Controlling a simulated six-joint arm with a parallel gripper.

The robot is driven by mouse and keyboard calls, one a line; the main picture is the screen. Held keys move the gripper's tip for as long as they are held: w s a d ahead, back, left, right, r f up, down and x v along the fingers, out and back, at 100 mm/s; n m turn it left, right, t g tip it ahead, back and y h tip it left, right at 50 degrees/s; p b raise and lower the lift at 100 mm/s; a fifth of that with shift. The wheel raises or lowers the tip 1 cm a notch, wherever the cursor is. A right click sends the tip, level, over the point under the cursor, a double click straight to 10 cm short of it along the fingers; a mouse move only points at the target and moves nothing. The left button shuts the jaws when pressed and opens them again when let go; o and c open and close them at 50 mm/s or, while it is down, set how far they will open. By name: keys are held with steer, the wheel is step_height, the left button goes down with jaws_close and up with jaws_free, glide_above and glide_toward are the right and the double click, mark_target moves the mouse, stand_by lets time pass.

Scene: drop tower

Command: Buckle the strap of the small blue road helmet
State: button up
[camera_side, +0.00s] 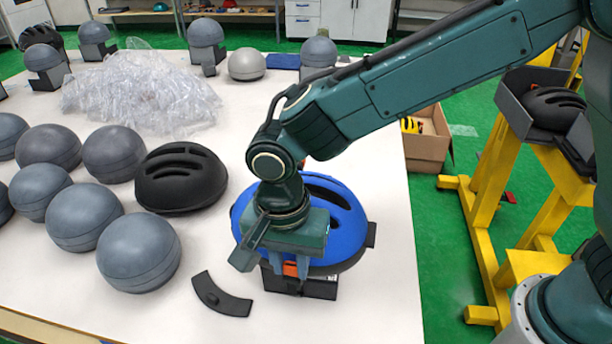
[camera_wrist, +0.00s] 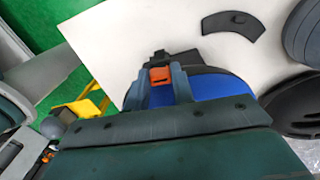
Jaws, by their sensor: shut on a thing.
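The blue road helmet (camera_side: 347,222) sits at the right part of the white table, dome up, on a dark stand (camera_side: 318,290). In the wrist view the helmet (camera_wrist: 213,88) is mostly hidden behind my gripper. My gripper (camera_side: 290,267) points down at the helmet's near side, in front of its lower rim. Its fingers, also in the wrist view (camera_wrist: 160,84), are shut on a small orange buckle part (camera_wrist: 160,74). The strap itself is hard to make out, and I cannot tell whether the buckle is fastened.
A curved black piece (camera_side: 222,296) lies flat left of the helmet. A black helmet (camera_side: 181,178) and several grey headforms (camera_side: 139,252) stand farther left. Clear plastic wrap (camera_side: 140,92) is heaped behind. A yellow stand (camera_side: 490,200) is off the table's right edge. The front right tabletop is clear.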

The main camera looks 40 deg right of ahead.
steer(key=shift+f, duration=0.2)
steer(key=o, duration=0.8)
steer(key=shift+o, duration=0.2)
step_height(320, 180, up, 14)
steer(key=shift+w+a, duration=0.2)
steer(key=shift+w, duration=0.05)
steer(key=shift+f, duration=0.1)
stand_by(0.4)
